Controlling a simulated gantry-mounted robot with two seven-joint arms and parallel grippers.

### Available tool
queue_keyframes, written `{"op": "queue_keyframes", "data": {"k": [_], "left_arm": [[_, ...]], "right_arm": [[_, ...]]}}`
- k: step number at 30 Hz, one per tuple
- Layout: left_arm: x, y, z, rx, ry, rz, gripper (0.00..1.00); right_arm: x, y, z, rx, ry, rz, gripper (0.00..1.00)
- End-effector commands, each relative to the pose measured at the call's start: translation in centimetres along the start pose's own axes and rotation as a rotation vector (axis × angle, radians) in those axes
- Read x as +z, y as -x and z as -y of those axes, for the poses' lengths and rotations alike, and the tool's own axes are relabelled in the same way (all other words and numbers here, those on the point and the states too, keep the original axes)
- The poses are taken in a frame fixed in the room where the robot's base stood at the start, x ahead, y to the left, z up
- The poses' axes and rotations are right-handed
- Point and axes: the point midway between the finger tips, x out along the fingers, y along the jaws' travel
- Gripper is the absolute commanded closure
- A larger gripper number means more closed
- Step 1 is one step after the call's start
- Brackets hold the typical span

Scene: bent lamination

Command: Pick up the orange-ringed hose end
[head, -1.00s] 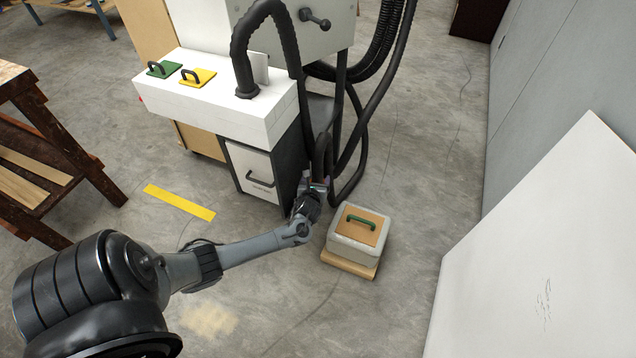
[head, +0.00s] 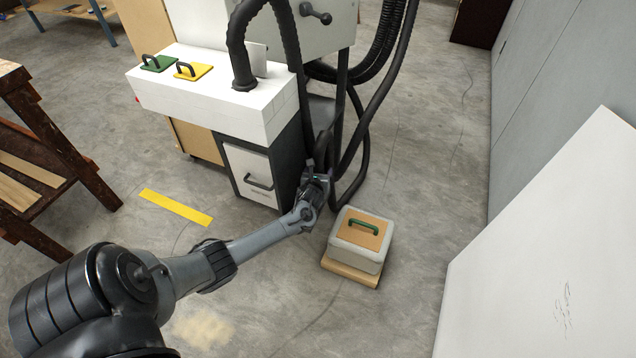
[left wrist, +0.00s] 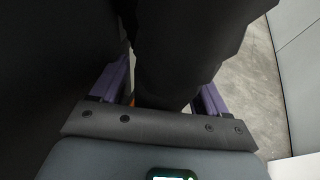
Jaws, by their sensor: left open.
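My left gripper (head: 319,180) is at the dark hoses (head: 372,108) beside the grey and white machine. In the left wrist view my gripper (left wrist: 161,92) is open, with its purple fingers on either side of a thick dark hose (left wrist: 180,50). A small orange sliver (left wrist: 131,98) shows at the hose's left edge, low between the fingers; it may be part of the orange ring. The rest of the hose end is hidden, and I cannot tell whether the fingers touch it. My right gripper is not in view.
A white drawer front (head: 252,176) is just left of my gripper. A grey box with a green handle (head: 363,228) sits on a board to the right. A wooden bench (head: 50,150) stands far left, a white panel (head: 560,250) at right.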

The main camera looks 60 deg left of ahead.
Motion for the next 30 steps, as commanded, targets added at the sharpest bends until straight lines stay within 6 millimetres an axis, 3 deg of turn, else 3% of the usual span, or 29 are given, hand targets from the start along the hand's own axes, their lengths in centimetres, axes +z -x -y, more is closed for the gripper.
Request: {"op": "queue_keyframes", "data": {"k": [4, 14, 23, 30], "left_arm": [[0.1, 0.0, 0.0, 0.000, 0.000, 0.000, 0.27], [0.0, 0.0, 0.0, 0.001, 0.000, 0.000, 0.77], [0.3, 0.1, 0.0, 0.001, 0.000, 0.001, 0.77], [1.6, 0.6, -0.1, 0.001, -0.001, 0.002, 0.77]], "right_arm": [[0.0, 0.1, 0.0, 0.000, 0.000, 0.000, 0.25], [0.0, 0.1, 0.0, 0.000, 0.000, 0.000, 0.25], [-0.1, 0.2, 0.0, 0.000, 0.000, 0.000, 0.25], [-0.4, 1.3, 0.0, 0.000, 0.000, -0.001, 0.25]]}}
